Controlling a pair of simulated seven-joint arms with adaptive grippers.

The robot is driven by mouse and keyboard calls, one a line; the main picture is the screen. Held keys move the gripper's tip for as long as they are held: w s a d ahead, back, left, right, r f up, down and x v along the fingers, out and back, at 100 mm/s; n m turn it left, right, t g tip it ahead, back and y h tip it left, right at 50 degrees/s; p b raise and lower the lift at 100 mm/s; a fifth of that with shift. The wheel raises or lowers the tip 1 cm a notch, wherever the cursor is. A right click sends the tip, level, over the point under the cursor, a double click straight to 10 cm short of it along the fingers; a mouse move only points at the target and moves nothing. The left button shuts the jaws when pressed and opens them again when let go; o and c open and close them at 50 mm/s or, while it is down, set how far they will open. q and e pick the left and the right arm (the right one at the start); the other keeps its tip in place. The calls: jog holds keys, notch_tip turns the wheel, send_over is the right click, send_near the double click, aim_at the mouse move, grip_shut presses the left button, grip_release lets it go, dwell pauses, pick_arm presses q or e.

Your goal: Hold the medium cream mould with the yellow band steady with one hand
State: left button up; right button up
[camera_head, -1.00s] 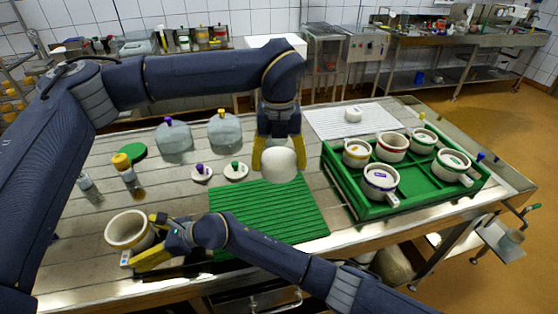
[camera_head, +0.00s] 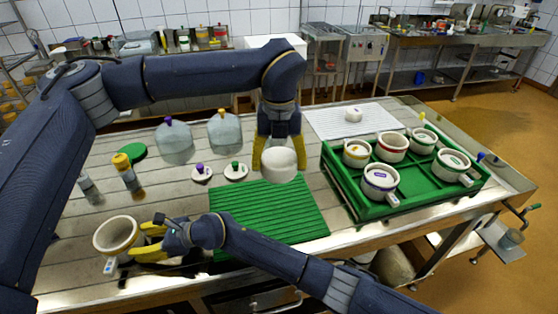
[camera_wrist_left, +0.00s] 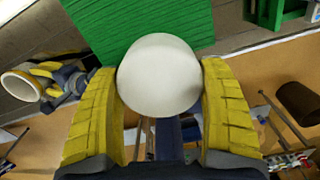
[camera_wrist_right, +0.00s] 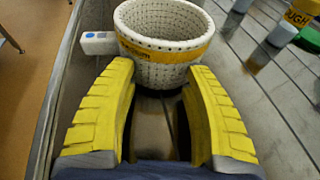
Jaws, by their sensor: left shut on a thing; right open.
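The cream mould with the yellow band (camera_wrist_right: 165,45) is upright, empty and perforated; in the head view it stands at the table's front left (camera_head: 118,236). A small white tag with a blue spot sticks out from its side. My right gripper (camera_wrist_right: 157,75) is open, its yellow fingertips at the mould's near side, one toward each side of its lower wall. I cannot tell whether they touch it. My left gripper (camera_head: 278,158) is shut on a smooth white rounded lump (camera_wrist_left: 159,75), held above the green ridged mat (camera_head: 268,212).
A green crate (camera_head: 348,196) with several banded moulds stands at the right. Two small white discs (camera_head: 202,174), two clear jugs (camera_head: 173,140) and a yellow-capped bottle (camera_head: 127,172) stand behind. The table's front edge runs close to the mould.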

grip_shut()
jog(key=o, duration=0.7)
grip_release()
jog(key=shift+c, duration=0.2)
